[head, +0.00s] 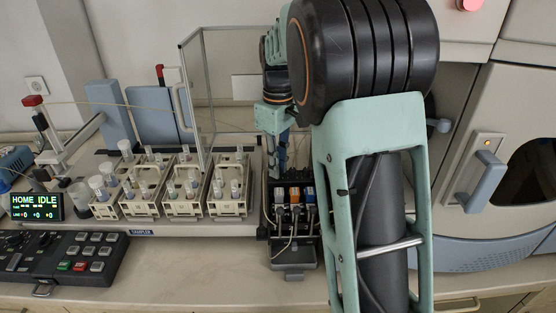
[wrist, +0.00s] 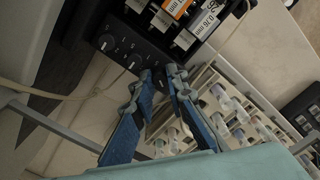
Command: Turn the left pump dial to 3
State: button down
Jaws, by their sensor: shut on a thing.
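The black pump (head: 290,243) stands right of the sample racks in the head view, with coloured labelled blocks on its front. In the wrist view its dark panel (wrist: 122,30) carries a row of round dials. Two dials, one (wrist: 106,42) at the far end and one (wrist: 133,62) in the middle, show clear of the fingers. My gripper (wrist: 160,77) is shut at the end of the row nearest the racks, on the left dial, which its fingertips mostly hide. In the head view my gripper (head: 281,155) points down behind the pump's front. The dial's setting cannot be read.
Sample racks (head: 186,207) with several vials stand close left of the pump, beside a clear-walled frame (head: 205,100). A display (head: 36,206) reads HOME IDLE. A keypad (head: 75,262) lies at the front left. Thin tubing (head: 285,252) hangs at the pump.

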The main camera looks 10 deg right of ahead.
jog(key=m+p, duration=0.1)
jog(key=m, duration=0.3)
jog(key=shift+r+m, duration=0.1)
jog(key=shift+m, duration=0.2)
jog(key=shift+m+p, duration=0.8)
jog(key=shift+m, duration=1.2)
jog(key=c, duration=1.9)
grip_release()
jog(key=shift+r, duration=3.9)
